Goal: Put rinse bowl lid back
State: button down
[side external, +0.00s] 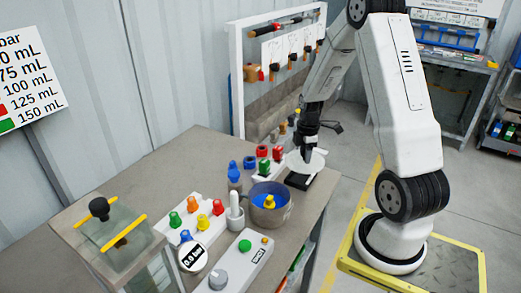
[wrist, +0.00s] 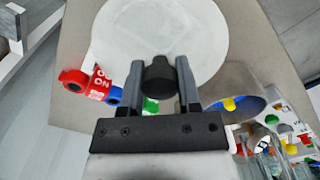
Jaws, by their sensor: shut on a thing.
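The lid is a round white disc (side external: 314,161) with a black knob (wrist: 159,76). My gripper (side external: 309,150) is shut on the knob, which sits between its two fingers (wrist: 160,84) in the wrist view. The disc (wrist: 165,35) fills the upper middle of that view. The lid is over or close to a black pad (side external: 299,182); I cannot tell whether they touch. The rinse bowl (side external: 257,209), grey-blue and open at the top, stands to the left of the lid with a yellow and blue piece (side external: 269,201) inside. It also shows in the wrist view (wrist: 211,96).
Red, green and blue parts (side external: 263,166) stand on a white holder just left of the lid. A white mortar-like holder (side external: 236,218), a colored valve block (side external: 190,216) and a control box (side external: 237,264) crowd the front. The tabletop (side external: 185,155) is clear at the back left.

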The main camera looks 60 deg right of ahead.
aim_at(302, 164)
jog(key=shift+w+d+f, duration=0.1)
jog(key=shift+w+f, duration=0.1)
jog(key=shift+f, duration=0.1)
jog(key=shift+w+d+f, duration=0.15)
jog(key=shift+w+f, duration=0.1)
jog(key=shift+f, duration=1.55)
jog(key=shift+f, duration=0.6)
jog(key=shift+c, duration=1.6)
grip_release()
jog(key=shift+r, duration=0.2)
jog(key=shift+r, duration=6.4)
